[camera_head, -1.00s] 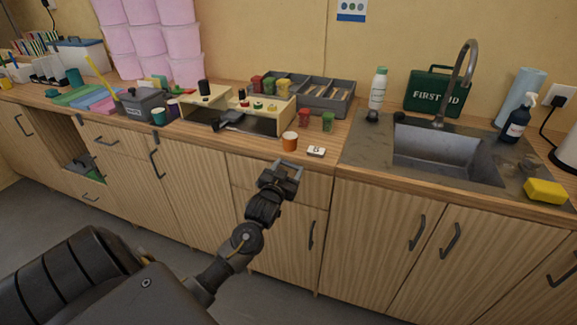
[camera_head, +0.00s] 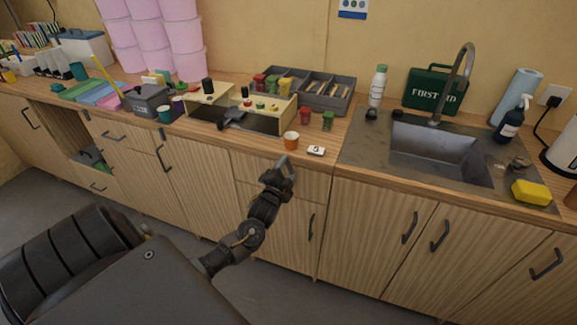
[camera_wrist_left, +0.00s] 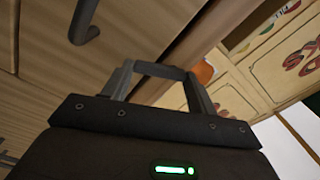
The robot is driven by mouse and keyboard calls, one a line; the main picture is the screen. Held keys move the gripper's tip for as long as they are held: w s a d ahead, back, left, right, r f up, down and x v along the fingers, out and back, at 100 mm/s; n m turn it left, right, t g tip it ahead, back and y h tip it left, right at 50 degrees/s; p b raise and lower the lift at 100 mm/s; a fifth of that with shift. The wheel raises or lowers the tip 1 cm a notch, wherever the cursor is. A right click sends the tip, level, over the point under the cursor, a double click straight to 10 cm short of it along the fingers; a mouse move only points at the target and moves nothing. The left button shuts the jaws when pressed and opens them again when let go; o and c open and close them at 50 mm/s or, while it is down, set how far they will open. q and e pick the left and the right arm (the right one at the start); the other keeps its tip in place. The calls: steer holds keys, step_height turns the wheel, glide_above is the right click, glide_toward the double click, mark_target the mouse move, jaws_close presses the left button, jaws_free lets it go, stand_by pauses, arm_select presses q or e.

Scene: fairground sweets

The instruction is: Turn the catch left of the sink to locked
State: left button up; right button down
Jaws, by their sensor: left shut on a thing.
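My left gripper (camera_head: 282,168) is in front of the cupboard fronts, just below the worktop edge and left of the sink (camera_head: 440,155). Its fingers are tilted in the head view and hide what they hold. In the left wrist view the gripper (camera_wrist_left: 160,80) shows both fingers, with a dark bar across their tips. They are shut on the catch, which I cannot clearly tell apart from the dark fingers. Whether the catch points to locked is hidden. A small white plate (camera_head: 316,151) with a dark mark lies on the worktop above. My right gripper is not in view.
An orange cup (camera_head: 291,141) stands near the worktop edge above the gripper. A sweet stand (camera_head: 200,105) and a grey divided tray (camera_head: 335,99) are behind. A dark door handle (camera_head: 311,225) is below right. A yellow sponge (camera_head: 532,190) lies right of the sink.

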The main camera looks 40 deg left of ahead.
arm_select(q)
steer(key=m+p, duration=0.1)
steer(key=m, duration=0.1)
steer(key=m+p, duration=0.1)
steer(key=m, duration=0.1)
steer(key=shift+s+a, duration=0.1)
steer(key=shift+a, duration=0.2)
steer(key=shift+f+m+p, duration=0.1)
steer(key=shift+m+p, duration=0.2)
steer(key=shift+m, duration=0.2)
steer(key=o, duration=1)
steer(key=shift+s+f, duration=0.1)
steer(key=shift+s, duration=0.25)
steer(key=b+v, duration=0.1)
steer(key=v, duration=0.9)
